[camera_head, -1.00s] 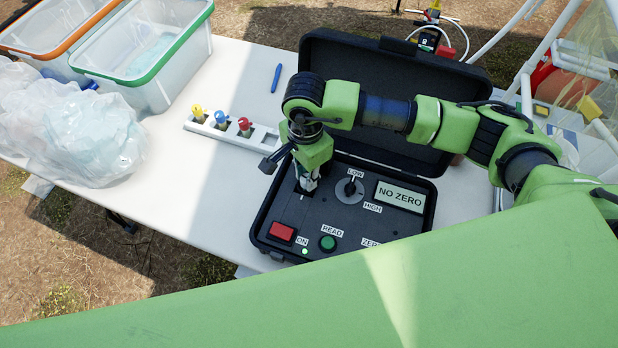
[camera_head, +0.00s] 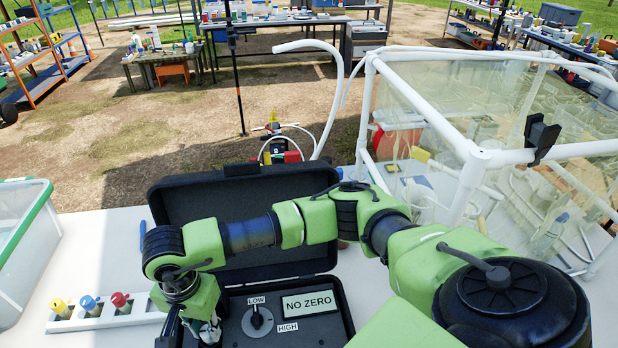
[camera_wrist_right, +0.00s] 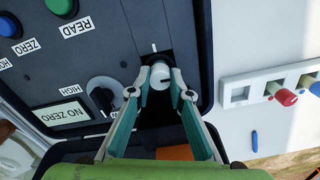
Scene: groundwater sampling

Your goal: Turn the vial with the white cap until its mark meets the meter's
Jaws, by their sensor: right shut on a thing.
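The meter is an open black case (camera_head: 240,312) whose display (camera_head: 307,303) reads NO ZERO. My right gripper (camera_wrist_right: 160,82) is shut around the vial's white cap (camera_wrist_right: 160,72), which sits in the meter's dark well. In the wrist view a small dark mark shows on the cap's lower part. A short white line, the meter's mark (camera_wrist_right: 154,47), lies on the panel above the cap, apart from the cap's mark. The vial's body is hidden. In the head view my right gripper (camera_head: 209,332) is at the bottom edge. My left gripper is out of view.
A white rack (camera_head: 125,318) holds vials with yellow, blue and red caps, left of the meter. A LOW/HIGH knob (camera_head: 257,320) is close to the gripper. The open lid (camera_head: 300,195) stands behind my arm. A clear tub (camera_head: 22,240) is at left, a white-framed tank (camera_head: 480,155) at right.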

